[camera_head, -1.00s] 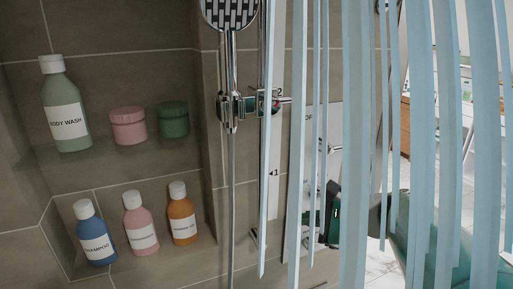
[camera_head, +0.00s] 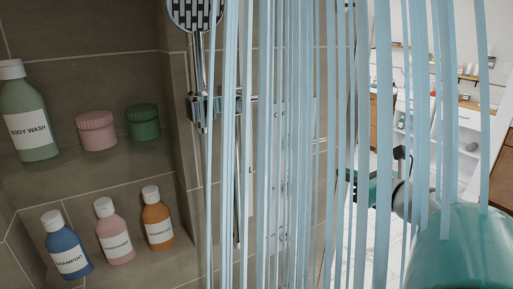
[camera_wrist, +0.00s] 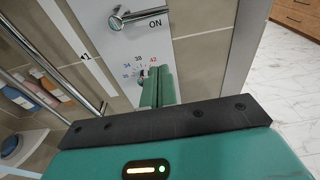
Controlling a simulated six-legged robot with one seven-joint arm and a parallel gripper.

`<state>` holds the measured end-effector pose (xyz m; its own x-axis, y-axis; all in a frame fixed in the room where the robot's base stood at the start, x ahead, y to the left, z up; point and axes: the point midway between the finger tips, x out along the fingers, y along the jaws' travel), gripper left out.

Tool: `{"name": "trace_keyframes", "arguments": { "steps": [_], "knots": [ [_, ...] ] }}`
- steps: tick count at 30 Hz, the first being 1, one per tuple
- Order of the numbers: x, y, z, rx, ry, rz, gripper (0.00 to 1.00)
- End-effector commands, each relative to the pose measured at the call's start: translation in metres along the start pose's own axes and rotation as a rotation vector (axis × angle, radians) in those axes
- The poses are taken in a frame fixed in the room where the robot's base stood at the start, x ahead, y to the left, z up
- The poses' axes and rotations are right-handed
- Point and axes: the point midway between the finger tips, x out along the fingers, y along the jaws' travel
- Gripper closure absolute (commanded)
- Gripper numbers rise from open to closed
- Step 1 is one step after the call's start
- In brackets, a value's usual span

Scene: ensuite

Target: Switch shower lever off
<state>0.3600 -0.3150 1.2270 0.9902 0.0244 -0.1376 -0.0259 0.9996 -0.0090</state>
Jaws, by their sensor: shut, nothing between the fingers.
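The shower lever (camera_wrist: 138,17) is a chrome handle on a pale panel (camera_wrist: 188,50) at the top of the wrist view. Its bar points right, just above the word ON. Below it is a dial ring with numbers, partly hidden by my fingers. My gripper (camera_wrist: 160,78) is shut and empty, its green fingers below the lever and apart from it in the picture. In the head view my gripper (camera_head: 358,182) is partly hidden behind curtain strips. The lever cannot be made out clearly there.
Pale blue curtain strips (camera_head: 384,130) hang across the middle and right of the head view, in front of the panel. A chrome hand shower (camera_head: 197,70) is on a rail at left. Niche shelves hold several bottles (camera_head: 68,252) and two jars (camera_head: 97,131).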

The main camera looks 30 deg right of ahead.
Motion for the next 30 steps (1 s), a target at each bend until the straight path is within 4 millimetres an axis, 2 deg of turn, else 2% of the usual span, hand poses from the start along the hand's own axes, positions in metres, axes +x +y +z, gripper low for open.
{"name": "trace_keyframes", "arguments": {
  "steps": [5,8,22,25,30],
  "knots": [
    [0.005,0.000,0.000,-0.001,0.002,0.002,1.00],
    [0.015,0.001,-0.001,0.000,0.002,0.004,1.00],
    [0.103,0.002,-0.001,0.000,0.003,0.004,1.00],
    [0.095,0.002,0.018,-0.007,-0.001,0.000,1.00],
    [0.089,0.002,0.034,-0.005,0.001,0.001,1.00]
  ]
}}
